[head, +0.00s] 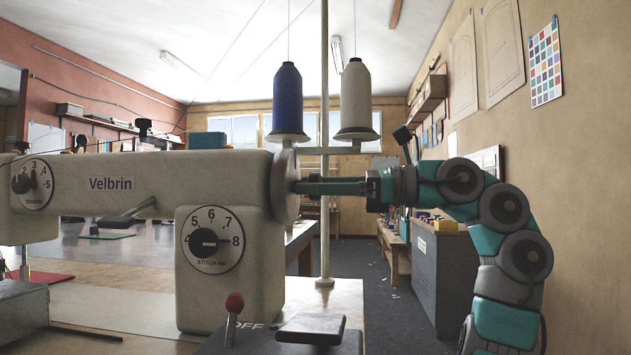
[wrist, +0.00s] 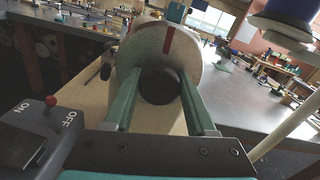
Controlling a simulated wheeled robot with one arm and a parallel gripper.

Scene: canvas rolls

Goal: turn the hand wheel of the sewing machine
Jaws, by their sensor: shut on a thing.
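The cream sewing machine (head: 150,172), labelled Velbrin, fills the left half of the head view. Its hand wheel (head: 285,185) is the round disc at the right end of the machine. In the wrist view the hand wheel (wrist: 190,50) faces me, with a red mark near the top of its rim and a dark round hub (wrist: 160,86) in the middle. My gripper (head: 305,186) reaches in from the right, level with the wheel's centre. In the wrist view its two green fingers (wrist: 157,95) lie on either side of the hub, shut on the wheel; the exact contact is partly hidden.
A blue thread cone (head: 287,102) and a cream cone (head: 356,102) stand on a rack above my gripper, beside an upright pole (head: 325,230). A red-knobbed switch lever (head: 233,304) and its box are below. A grey cabinet (head: 445,275) stands at the right.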

